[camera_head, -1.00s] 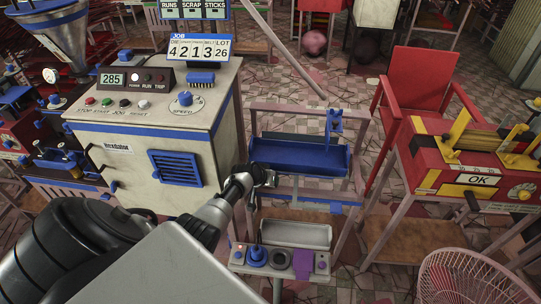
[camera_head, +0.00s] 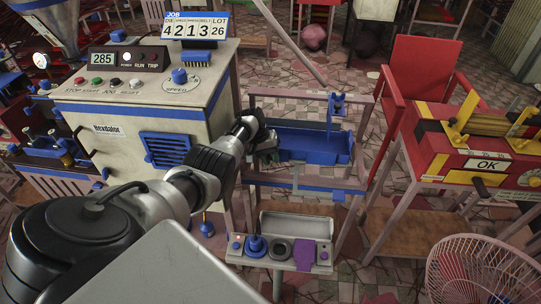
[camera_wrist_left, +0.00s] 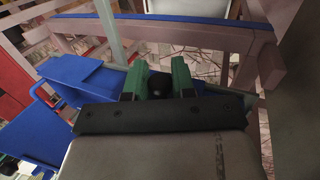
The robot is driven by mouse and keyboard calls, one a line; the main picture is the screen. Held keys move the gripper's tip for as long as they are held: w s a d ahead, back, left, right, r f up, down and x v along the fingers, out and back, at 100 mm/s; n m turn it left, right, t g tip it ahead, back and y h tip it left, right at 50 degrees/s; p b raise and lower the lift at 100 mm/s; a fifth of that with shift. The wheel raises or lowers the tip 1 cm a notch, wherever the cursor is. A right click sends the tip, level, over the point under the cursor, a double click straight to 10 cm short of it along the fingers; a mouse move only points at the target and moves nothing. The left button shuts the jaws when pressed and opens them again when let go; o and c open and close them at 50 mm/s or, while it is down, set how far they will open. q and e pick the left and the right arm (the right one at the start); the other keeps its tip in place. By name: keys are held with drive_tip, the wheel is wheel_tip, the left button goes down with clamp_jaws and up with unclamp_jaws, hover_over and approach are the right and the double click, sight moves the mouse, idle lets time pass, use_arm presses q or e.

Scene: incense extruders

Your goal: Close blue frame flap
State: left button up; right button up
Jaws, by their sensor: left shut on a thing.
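The blue frame flap cannot be told apart for certain from the blue trough (camera_head: 318,151) in the pale wooden frame, which shows its blue front and dark inside. My left gripper (camera_head: 266,146) is at the trough's left end. In the left wrist view, its two green fingers (camera_wrist_left: 158,80) are shut on a round black knob (camera_wrist_left: 160,86). What the knob is fixed to is hidden behind the gripper body. Blue panels (camera_wrist_left: 85,75) show left of the fingers. My right gripper is not in view.
A control shelf (camera_head: 290,251) with knobs and a purple piece is below the trough. The grey machine (camera_head: 130,120) stands left, the red machine (camera_head: 470,150) right. A wooden rail with a blue strip (camera_wrist_left: 200,22) runs just beyond the fingers.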

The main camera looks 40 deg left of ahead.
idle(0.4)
use_arm(q)
drive_tip(key=o, duration=0.9)
drive_tip(key=shift+w, duration=0.1)
wheel_tip(320, 180, up, 5)
drive_tip(key=p, duration=0.2)
drive_tip(key=shift+d+f+p, duration=0.1)
drive_tip(key=shift+f+p, duration=0.05)
drive_tip(key=shift+p, duration=0.15)
drive_tip(key=d+r, duration=0.2)
drive_tip(key=d, duration=0.1)
drive_tip(key=d+r+p, duration=0.1)
drive_tip(key=d+r, duration=0.1)
drive_tip(key=d, duration=0.2)
drive_tip(key=w+d+r, duration=0.1)
drive_tip(key=d+r, duration=0.1)
drive_tip(key=d, duration=0.2)
drive_tip(key=shift+d+r+p, duration=0.1)
drive_tip(key=shift+d+p, duration=0.05)
drive_tip(key=shift+p, duration=0.2)
